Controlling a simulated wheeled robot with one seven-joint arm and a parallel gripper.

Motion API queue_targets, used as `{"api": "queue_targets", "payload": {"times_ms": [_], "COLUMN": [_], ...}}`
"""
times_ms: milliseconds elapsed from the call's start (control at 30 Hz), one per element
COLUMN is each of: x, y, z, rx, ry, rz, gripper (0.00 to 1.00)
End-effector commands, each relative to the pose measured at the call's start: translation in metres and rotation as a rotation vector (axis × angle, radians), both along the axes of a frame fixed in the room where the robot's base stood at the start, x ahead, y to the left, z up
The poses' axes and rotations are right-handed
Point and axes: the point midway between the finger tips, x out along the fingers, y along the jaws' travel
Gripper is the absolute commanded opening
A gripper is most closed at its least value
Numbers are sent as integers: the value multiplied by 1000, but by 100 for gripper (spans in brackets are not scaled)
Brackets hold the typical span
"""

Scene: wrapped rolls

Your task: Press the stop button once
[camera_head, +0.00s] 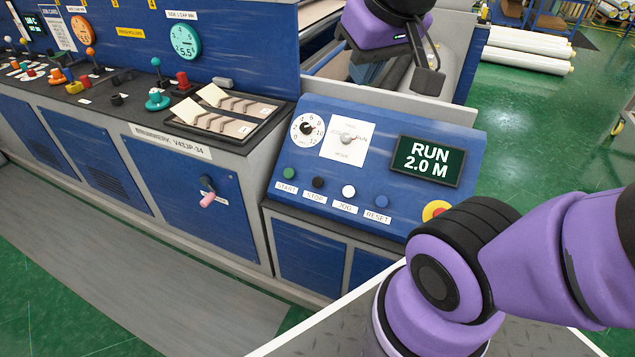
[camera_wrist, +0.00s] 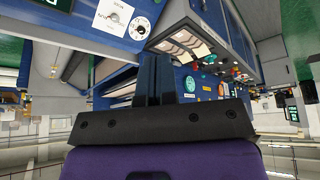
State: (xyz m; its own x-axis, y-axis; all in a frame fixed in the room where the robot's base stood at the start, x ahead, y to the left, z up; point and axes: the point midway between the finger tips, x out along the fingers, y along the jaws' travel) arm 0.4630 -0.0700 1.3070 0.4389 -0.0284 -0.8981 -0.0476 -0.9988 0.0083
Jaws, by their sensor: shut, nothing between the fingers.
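The stop button (camera_head: 318,182) is a black round button on the sloped blue control panel (camera_head: 375,185), above a white STOP label. To its left is the green START button (camera_head: 289,173); to its right are the white JOG button (camera_head: 348,191) and the blue RESET button (camera_head: 382,201). The display (camera_head: 428,160) reads RUN 2.0 M. In the wrist view my gripper (camera_wrist: 154,75) is shut and empty, apart from the panel.
A red-and-yellow button (camera_head: 435,210) sits at the panel's right end, partly behind my arm. A selector dial (camera_head: 307,129) and a mode switch plate (camera_head: 345,139) are above the buttons. The left machine (camera_head: 185,150) carries levers and knobs. White rolls (camera_head: 525,50) lie behind.

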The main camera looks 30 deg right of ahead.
Motion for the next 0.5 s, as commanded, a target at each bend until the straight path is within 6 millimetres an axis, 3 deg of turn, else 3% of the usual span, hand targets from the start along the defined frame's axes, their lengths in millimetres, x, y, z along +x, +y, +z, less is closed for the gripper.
{"api": "queue_targets", "payload": {"times_ms": [267, 500], "x": [79, 138], "y": [-11, -24], "z": [-43, -95], "rx": [-2, 34], "ry": [28, 42], "rz": [-99, -172], "gripper": [0, 0]}}
